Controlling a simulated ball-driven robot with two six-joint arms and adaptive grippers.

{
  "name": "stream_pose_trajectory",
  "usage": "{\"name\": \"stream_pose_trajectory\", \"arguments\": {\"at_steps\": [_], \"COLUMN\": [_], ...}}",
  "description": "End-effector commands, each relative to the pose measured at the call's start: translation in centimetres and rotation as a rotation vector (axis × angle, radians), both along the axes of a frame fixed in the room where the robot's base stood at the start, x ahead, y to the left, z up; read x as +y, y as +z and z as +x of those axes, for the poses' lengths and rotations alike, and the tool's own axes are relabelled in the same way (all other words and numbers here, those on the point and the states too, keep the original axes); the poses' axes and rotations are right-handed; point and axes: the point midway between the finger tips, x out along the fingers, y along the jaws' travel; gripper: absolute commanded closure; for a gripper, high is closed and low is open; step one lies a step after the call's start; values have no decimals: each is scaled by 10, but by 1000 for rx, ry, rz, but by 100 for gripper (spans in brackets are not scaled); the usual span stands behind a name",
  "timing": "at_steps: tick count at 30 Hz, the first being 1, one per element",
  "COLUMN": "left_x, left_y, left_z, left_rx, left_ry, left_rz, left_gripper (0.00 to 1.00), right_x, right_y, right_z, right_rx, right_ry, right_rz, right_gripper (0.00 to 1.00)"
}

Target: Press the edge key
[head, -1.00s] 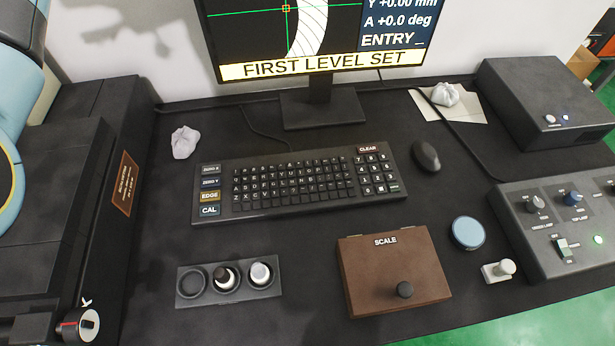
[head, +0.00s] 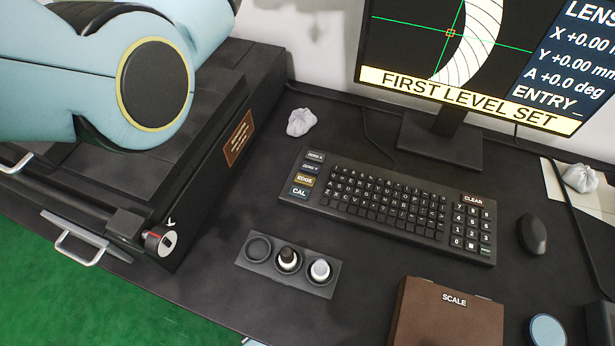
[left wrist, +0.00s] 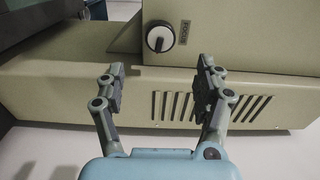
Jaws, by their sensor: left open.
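In the head view no gripper shows; my left arm's pale blue link is at the upper left, apart from the keyboard. In the left wrist view my left gripper (left wrist: 160,85) is open and empty, its fingers spread before a beige housing (left wrist: 75,92) with a FOCUS knob (left wrist: 159,37) and vent slots. The keyboard is not in that view. My right gripper is not in view.
A monitor (head: 470,105) reading FIRST LEVEL SET stands behind the keyboard. In front are a holder with round sockets (head: 248,277) and a brown SCALE box (head: 450,318). A crumpled cloth (head: 301,122) lies behind the key. The desk left of the keyboard is mostly clear.

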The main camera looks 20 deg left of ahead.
Motion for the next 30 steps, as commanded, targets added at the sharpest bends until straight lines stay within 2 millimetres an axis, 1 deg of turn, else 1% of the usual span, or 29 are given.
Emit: {"name": "stream_pose_trajectory", "arguments": {"at_steps": [12,13,27,29,30], "left_x": [0,0,0,0,0], "left_y": [0,0,0,0,0], "left_z": [0,0,0,0,0], "left_rx": [0,0,0,0,0], "left_ry": [0,0,0,0,0], "left_rz": [0,0,0,0,0], "left_gripper": [30,31,93,100,100], "right_x": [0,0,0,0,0], "right_y": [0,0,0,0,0], "right_z": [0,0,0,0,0], "right_rx": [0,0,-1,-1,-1], "right_ry": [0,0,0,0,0], "right_rz": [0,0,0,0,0], "right_gripper": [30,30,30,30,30]}}
